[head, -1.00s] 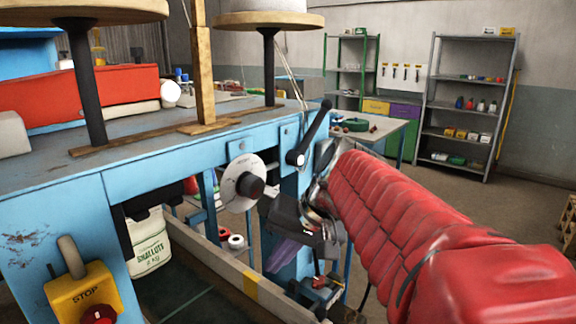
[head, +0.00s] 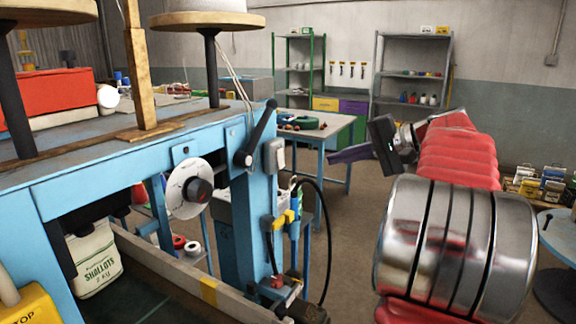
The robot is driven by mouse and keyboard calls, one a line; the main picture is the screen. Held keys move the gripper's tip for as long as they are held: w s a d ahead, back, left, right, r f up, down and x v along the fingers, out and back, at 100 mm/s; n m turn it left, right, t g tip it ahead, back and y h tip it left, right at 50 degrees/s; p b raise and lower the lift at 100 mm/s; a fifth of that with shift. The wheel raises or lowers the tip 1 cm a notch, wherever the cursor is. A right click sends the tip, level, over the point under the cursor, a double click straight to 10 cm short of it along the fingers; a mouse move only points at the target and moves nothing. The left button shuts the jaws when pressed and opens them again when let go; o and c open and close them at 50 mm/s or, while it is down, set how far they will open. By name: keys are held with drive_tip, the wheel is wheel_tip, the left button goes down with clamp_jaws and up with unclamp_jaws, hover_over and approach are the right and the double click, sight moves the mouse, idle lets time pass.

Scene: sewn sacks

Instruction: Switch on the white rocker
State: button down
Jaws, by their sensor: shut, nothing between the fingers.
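A small grey switch box (head: 274,156) is mounted on the right side of the blue machine post, beside the black lever. A pale, whitish rocker (head: 280,158) shows on its right-hand face; it is too small to tell which way it is tipped. My gripper (head: 331,157) has purple fingers that are shut and empty. It appears to the right of the switch box in the head view, pointing left toward it, with a visible gap between them.
A black lever (head: 262,132) and a white dial (head: 188,189) are on the blue machine. A black hose (head: 324,230) loops below the switch box. A table (head: 318,132) stands behind my gripper. Open floor lies right of the post.

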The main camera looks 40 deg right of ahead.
drive_tip(key=shift+s+d+r, duration=0.1)
drive_tip(key=shift+d, duration=0.1)
approach(282, 161)
drive_tip(key=w+a+f, duration=0.2)
drive_tip(key=w+f, duration=0.2)
drive_tip(key=shift+w, duration=0.45)
idle(0.3)
drive_tip(key=shift+a, duration=0.1)
drive_tip(key=shift+w+a+f, duration=0.1)
drive_tip(key=shift+w, duration=0.05)
drive_tip(key=shift+d, duration=0.2)
drive_tip(key=shift+r, duration=0.85)
